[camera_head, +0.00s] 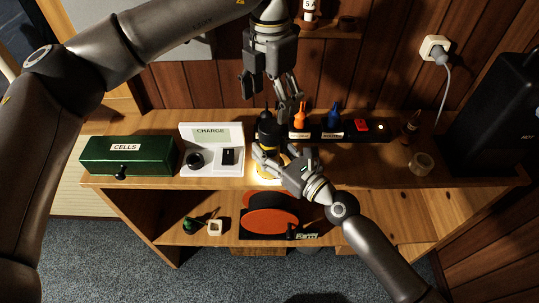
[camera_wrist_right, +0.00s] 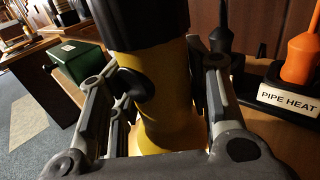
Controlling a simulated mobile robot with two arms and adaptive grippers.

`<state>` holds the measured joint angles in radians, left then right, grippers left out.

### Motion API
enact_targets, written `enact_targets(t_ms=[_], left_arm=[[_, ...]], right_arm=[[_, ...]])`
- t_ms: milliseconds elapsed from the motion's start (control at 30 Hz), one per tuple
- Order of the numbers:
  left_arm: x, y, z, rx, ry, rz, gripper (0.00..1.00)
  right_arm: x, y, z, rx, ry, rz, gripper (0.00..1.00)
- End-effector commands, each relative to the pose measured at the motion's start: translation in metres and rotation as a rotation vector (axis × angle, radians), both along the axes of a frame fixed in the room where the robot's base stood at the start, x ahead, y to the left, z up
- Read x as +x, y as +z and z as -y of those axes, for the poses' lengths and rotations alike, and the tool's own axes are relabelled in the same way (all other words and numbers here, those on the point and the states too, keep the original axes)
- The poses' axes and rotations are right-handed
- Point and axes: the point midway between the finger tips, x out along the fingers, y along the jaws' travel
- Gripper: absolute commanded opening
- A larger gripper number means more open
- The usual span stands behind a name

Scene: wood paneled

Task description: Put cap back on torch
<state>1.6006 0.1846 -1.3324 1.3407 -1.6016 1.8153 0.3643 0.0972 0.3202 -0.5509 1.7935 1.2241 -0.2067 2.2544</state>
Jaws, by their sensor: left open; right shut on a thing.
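The torch (camera_head: 267,130) stands upright on the wooden shelf, with a yellow body and a black upper part. A bright glow shows on the shelf at its foot. My right gripper (camera_head: 270,160) is shut around the yellow body; in the right wrist view the torch (camera_wrist_right: 165,95) is between the fingers, its top out of frame. My left gripper (camera_head: 272,100) is open, pointing down just above the torch top. A round black piece (camera_head: 195,158), perhaps the cap, lies in the white CHARGE tray (camera_head: 212,168). Whether anything covers the torch top is unclear.
A green CELLS box (camera_head: 128,155) stands at the left. A dark rack (camera_head: 345,133) with orange and blue bottles is close right of the torch. A tape roll (camera_head: 421,163) and black case (camera_head: 495,115) are farther right. The lower shelf holds orange-and-black items (camera_head: 270,222).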

Motion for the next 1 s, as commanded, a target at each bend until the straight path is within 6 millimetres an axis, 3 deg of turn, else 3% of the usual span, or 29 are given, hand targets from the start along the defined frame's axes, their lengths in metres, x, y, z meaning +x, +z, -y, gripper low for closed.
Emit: enact_targets(t_ms=[200, 533, 567, 600, 767, 1000], left_arm=[[0.000, 0.026, 0.000, 0.000, 0.000, 0.001, 0.78], [0.000, 0.030, 0.000, 0.000, 0.000, 0.000, 0.78], [0.000, 0.030, 0.000, 0.000, 0.000, 0.000, 0.78], [0.000, 0.030, 0.000, 0.000, 0.000, 0.000, 0.78], [0.000, 0.030, 0.000, 0.000, 0.000, 0.000, 0.78], [0.000, 0.030, 0.000, 0.000, 0.000, 0.000, 0.78]], right_arm=[[0.000, 0.000, 0.001, -0.002, -0.001, 0.001, 0.00], [0.000, 0.000, 0.001, -0.001, -0.001, 0.001, 0.00], [0.000, 0.000, 0.001, -0.001, -0.001, 0.001, 0.45], [0.000, 0.000, 0.001, -0.001, -0.001, 0.001, 0.50], [0.000, 0.000, 0.001, -0.001, -0.001, 0.001, 0.70], [0.000, 0.000, 0.000, -0.001, 0.000, 0.001, 0.70]])
